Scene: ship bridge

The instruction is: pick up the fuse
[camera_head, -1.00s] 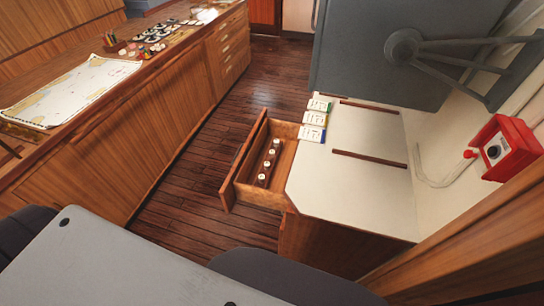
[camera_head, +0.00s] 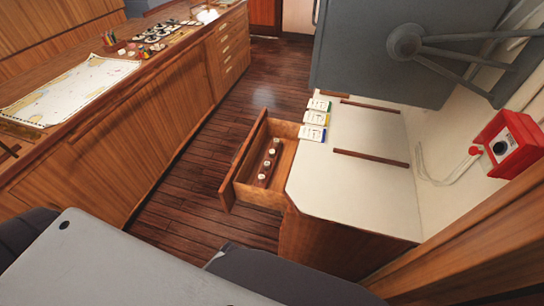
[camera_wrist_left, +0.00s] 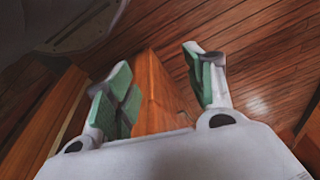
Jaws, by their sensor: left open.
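Several small white-topped fuses (camera_head: 268,163) stand in a row on a dark strip inside an open wooden drawer (camera_head: 243,193). The drawer juts out from the left side of the white-topped cabinet. My left gripper (camera_wrist_left: 163,85) shows in the left wrist view with its two green-padded fingers spread apart. A wooden part shows between and beyond the fingers; I cannot tell whether they touch it. No fuse shows in that view. The left gripper's fingers cannot be made out in the head view. My right gripper is out of view.
Three labelled cards (camera_head: 313,118) lie on the cabinet's white top (camera_head: 350,190) near the drawer. A red box (camera_head: 508,145) with a cable is on the right wall. A chart desk (camera_head: 150,130) stands at left. Bare wooden floor (camera_head: 195,170) lies between.

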